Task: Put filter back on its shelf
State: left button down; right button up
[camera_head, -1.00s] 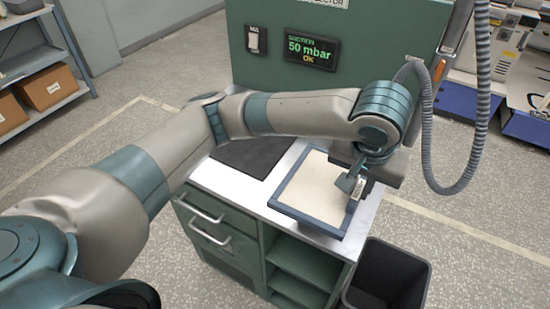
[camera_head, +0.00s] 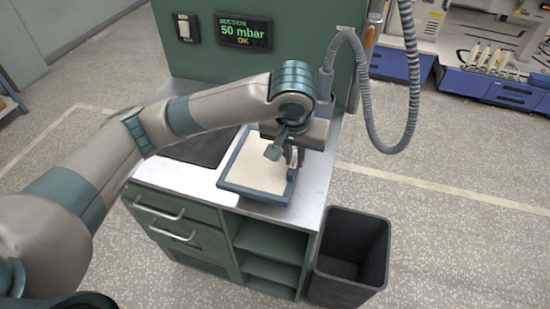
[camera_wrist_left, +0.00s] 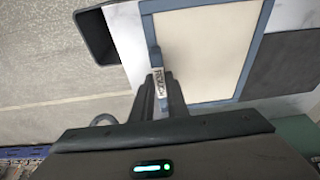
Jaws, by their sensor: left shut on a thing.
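The filter, a flat cream panel in a blue frame (camera_head: 256,170), lies on or just above the steel bench top; I cannot tell which. My left gripper (camera_head: 292,160) is shut on the frame's right edge. In the left wrist view the fingers (camera_wrist_left: 157,88) close on a small labelled tab at the edge of the filter (camera_wrist_left: 208,50). The open green shelves (camera_head: 270,240) are in the bench's front, below the filter and right of the drawers; the visible compartments look empty. My right gripper is not in view.
A dark bin (camera_head: 352,250) stands on the floor right of the bench. A dark mat (camera_head: 200,148) lies left of the filter. A green panel with a lit display (camera_head: 243,32) stands behind. A grey hose (camera_head: 408,90) hangs at the right.

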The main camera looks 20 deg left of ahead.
aim_at(279, 163)
pick_arm(q)
jog(key=w+a+f, duration=0.2)
jog(key=a, duration=0.1)
jog(key=w+a+f, duration=0.1)
jog(key=shift+w+a+p, duration=0.15)
jog(key=shift+p, duration=0.25)
jog(key=shift+w+a+f, duration=0.15)
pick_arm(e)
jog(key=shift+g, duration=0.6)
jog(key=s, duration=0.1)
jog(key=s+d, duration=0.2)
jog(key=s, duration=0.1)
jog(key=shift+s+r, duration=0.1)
pick_arm(q)
jog(key=shift+f+p, duration=0.55)
jog(key=shift+f, duration=1.5)
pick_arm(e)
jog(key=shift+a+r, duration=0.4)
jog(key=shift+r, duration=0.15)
pick_arm(q)
jog(key=shift+f, duration=0.1)
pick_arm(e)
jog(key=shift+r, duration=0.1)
pick_arm(q)
jog(key=c, duration=1.8)
grip_release()
jog(key=shift+o, duration=0.3)
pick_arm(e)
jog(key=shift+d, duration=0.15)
